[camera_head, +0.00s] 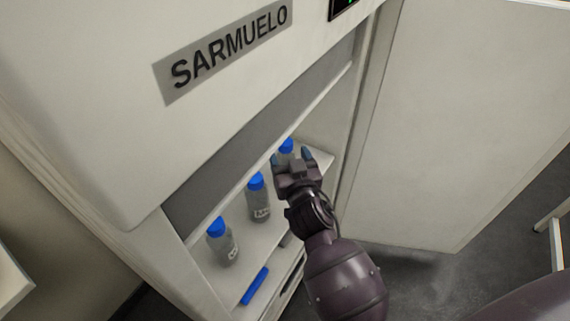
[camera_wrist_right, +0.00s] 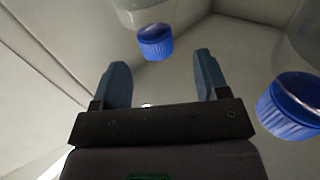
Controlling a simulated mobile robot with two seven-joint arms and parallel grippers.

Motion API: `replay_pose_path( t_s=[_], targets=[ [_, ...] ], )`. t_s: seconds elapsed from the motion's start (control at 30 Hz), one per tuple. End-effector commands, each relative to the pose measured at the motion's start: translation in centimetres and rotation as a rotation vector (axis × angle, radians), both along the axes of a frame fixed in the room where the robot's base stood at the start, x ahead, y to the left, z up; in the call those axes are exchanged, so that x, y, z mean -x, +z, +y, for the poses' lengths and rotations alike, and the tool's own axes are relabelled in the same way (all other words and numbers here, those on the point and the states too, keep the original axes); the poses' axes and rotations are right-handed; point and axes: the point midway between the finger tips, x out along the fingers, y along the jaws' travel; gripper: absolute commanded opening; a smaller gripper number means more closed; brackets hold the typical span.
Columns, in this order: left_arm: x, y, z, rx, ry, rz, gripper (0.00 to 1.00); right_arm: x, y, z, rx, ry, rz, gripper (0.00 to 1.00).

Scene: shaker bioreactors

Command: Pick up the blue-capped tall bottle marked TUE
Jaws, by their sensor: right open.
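Three blue-capped clear bottles stand upright in a row on a shelf in the head view: a near left bottle (camera_head: 224,249), a middle bottle (camera_head: 259,204) and a far right bottle (camera_head: 287,147). The two nearer ones bear small labels that I cannot read; the far one's body is mostly hidden behind my right gripper (camera_head: 291,158). That gripper is open and empty, in front of the far bottle. In the right wrist view, its spread fingers (camera_wrist_right: 165,78) show with one blue cap (camera_wrist_right: 155,43) beyond the gap and another cap (camera_wrist_right: 292,106) to the right. My left gripper is not in view.
The shelf (camera_head: 256,246) is inside a white cabinet marked SARMUELO (camera_head: 230,50). Its door (camera_head: 455,120) stands open at the right. The cabinet walls and upper front panel enclose the bottles.

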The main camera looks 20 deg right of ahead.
Motion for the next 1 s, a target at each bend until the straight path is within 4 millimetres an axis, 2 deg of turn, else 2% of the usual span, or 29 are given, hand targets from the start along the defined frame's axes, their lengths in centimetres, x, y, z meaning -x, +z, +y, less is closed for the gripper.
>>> replay_pose_path(
  t_s=[0.17,0.5,0.83,1.0],
  targets=[
    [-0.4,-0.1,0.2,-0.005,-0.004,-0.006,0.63,-1.1,-0.1,-0.3,0.002,0.001,-0.001,0.68],
    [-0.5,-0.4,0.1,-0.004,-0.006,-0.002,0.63,-4.8,-0.4,-1.0,0.002,0.001,-0.001,0.68],
    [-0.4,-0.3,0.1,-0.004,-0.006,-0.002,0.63,-5.2,-0.3,-1.0,0.000,0.000,-0.001,0.68],
    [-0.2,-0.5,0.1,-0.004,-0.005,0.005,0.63,-5.2,-0.3,-1.0,0.000,0.000,-0.001,0.42]
  ],
)
